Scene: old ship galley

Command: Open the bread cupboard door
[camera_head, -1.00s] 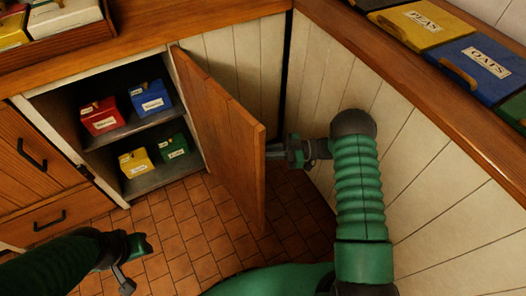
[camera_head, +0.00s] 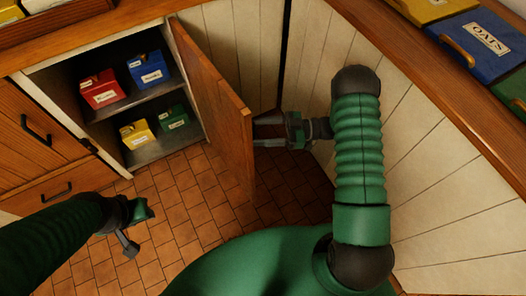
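The bread cupboard (camera_head: 40,82) stands open at the upper left. Its wooden door (camera_head: 215,105) is swung well out, standing edge-on toward me. Inside, a red box (camera_head: 100,90) and a blue box (camera_head: 149,70) sit on the upper shelf, and a yellow box (camera_head: 137,135) and a green box (camera_head: 173,118) below. My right gripper (camera_head: 262,131) is at the door's right side near its free edge, fingers apart; the door partly hides the tips, so contact is unclear. My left gripper (camera_head: 138,228) is open and empty above the floor, left of the door.
A closed wooden cupboard with black handles (camera_head: 35,132) is at the left. A counter with a blue OATS bin (camera_head: 482,55) runs along the right above pale plank panelling (camera_head: 440,170). Tiled floor (camera_head: 175,200) lies clear before the opening.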

